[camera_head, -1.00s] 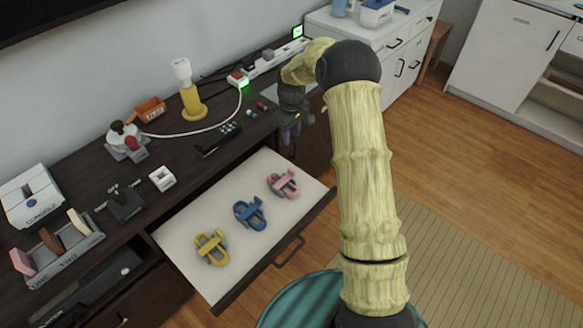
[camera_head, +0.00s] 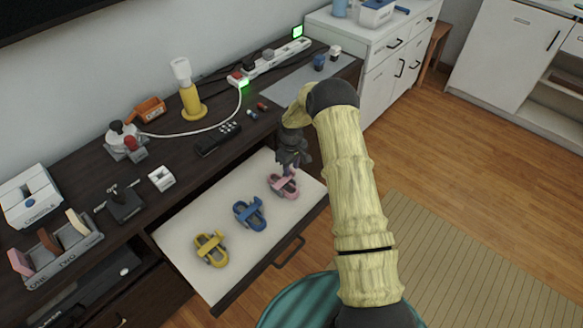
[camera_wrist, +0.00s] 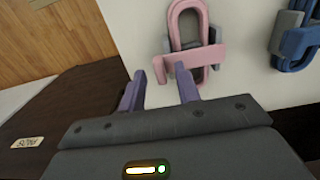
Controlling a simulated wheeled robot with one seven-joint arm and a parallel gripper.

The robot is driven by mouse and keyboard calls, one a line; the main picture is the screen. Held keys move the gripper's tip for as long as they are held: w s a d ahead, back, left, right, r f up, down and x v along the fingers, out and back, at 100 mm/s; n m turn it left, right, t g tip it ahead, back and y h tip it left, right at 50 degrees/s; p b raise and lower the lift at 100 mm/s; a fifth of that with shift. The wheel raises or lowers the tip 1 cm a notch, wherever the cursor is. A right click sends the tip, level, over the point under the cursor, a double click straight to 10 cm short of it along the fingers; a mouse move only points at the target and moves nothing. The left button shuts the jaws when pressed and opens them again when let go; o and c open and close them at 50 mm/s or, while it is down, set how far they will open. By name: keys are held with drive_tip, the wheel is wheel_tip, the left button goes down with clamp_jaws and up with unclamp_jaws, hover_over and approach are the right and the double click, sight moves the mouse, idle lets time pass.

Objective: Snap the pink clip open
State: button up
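The pink clip (camera_head: 283,187) lies in the open drawer, the right-most of three clips there. In the wrist view the pink clip (camera_wrist: 190,50) shows its rounded loop and a flat pink bar across it, with grey parts beneath. My gripper (camera_head: 288,168) is just above the pink clip in the head view. In the wrist view my gripper (camera_wrist: 160,85) has its two purple fingers apart with nothing between them. The right fingertip is close to the pink bar; I cannot tell whether it touches.
A blue clip (camera_head: 250,213) and a yellow clip (camera_head: 211,248) lie beside it in the white-bottomed drawer (camera_head: 180,230). The dark desktop behind holds a remote (camera_head: 218,138), a yellow lamp-like stand (camera_head: 190,100) and a power strip (camera_head: 275,62).

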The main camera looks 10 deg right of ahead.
drive_tip(key=shift+f, duration=0.25)
clamp_jaws()
drive_tip(key=shift+w, duration=0.1)
